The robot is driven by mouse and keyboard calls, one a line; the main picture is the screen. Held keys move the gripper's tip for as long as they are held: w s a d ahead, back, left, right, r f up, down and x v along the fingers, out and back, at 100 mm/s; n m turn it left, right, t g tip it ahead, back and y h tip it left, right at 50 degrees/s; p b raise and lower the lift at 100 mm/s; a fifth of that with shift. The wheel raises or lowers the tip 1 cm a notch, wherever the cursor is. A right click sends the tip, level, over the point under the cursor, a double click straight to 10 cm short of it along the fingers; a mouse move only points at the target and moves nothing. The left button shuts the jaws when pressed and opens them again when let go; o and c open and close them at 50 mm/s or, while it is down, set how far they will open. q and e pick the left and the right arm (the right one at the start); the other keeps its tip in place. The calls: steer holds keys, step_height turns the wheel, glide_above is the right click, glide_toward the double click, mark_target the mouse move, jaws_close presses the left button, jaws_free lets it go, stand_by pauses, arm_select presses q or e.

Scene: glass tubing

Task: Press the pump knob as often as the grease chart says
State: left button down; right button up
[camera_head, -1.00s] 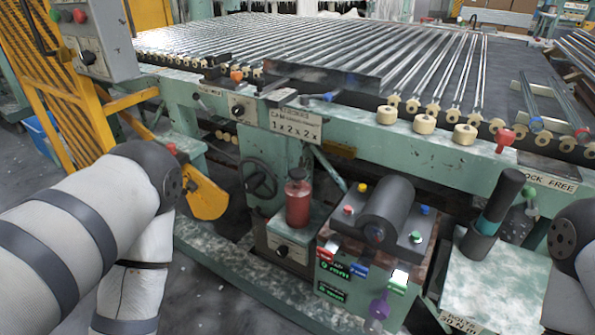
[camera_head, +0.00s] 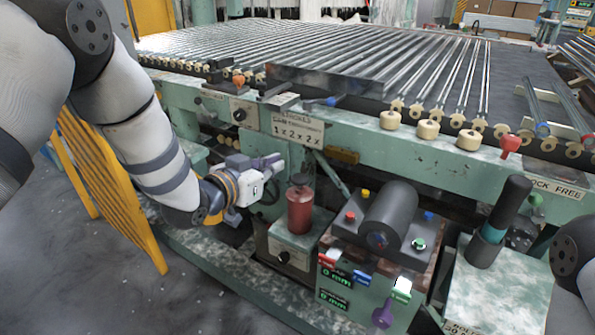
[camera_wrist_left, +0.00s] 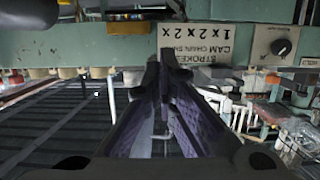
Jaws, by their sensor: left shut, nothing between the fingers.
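The grease pump is a red cylinder (camera_head: 299,210) with a dark knob (camera_head: 300,180) on top, upright on a green box in the head view. The grease chart (camera_head: 298,130) is a pale plate on the green beam behind it, reading "1 x 2 x 2 x". It shows upside down in the left wrist view (camera_wrist_left: 197,44), with "STROKES", "CAM" and "CHAIN" legible. My left gripper (camera_head: 277,160) is shut and empty, just left of and slightly above the knob, apparently apart from it. Its dark purple fingers (camera_wrist_left: 160,58) show in the wrist view. My right gripper is out of view.
Right of the pump stands a box with a dark motor (camera_head: 391,218), coloured buttons and a purple knob (camera_head: 381,313). A black-topped cylinder (camera_head: 487,235) stands on a pale green block. The roller bed (camera_head: 330,60) lies behind the beam. A yellow frame (camera_head: 115,190) is at left.

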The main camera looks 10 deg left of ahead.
arm_select(q)
steer(key=b, duration=0.2)
glide_above(298, 182)
step_height(298, 182, down, 4)
steer(key=shift+r, duration=0.25)
step_height(298, 182, down, 2)
steer(key=shift+f, duration=0.6)
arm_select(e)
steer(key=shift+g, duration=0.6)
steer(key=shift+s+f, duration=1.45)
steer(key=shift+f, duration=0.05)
